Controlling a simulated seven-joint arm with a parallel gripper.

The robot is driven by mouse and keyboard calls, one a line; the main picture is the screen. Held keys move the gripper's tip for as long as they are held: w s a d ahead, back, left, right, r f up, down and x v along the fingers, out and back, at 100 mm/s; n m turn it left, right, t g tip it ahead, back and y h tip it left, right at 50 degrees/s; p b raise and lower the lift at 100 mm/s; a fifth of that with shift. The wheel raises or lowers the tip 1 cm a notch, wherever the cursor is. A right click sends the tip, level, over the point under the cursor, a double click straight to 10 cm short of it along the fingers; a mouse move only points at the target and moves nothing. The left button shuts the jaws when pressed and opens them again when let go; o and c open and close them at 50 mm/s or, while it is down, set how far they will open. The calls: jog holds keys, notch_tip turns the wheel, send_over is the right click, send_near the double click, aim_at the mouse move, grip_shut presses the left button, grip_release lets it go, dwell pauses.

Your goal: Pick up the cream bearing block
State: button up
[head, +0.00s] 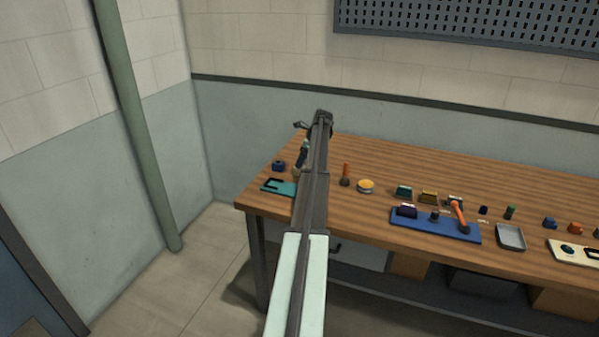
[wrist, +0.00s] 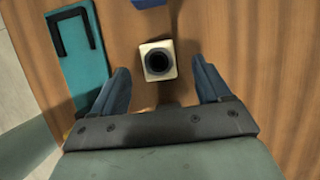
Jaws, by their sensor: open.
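The cream bearing block (wrist: 145,74) shows in the wrist view as a small cream square with a dark round bore. It stands on the wooden table, just beyond and between the fingertips of my gripper (wrist: 160,82). The two dark blue fingers are apart, one on each side, with nothing held between them. I cannot tell the height of the fingertips above the table.
A teal plate with a black handle (wrist: 77,55) lies left of the block, close to the left finger. A blue object (wrist: 148,3) is at the top edge. A blue tray (head: 433,228) and a grey tray (head: 510,238) lie farther right.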

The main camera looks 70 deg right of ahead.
jog(key=shift+x, duration=2.7)
jog(key=shift+s+a, duration=0.1)
jog(key=shift+s, duration=0.05)
jog(key=shift+c, duration=0.4)
jog(key=c, duration=1.3)
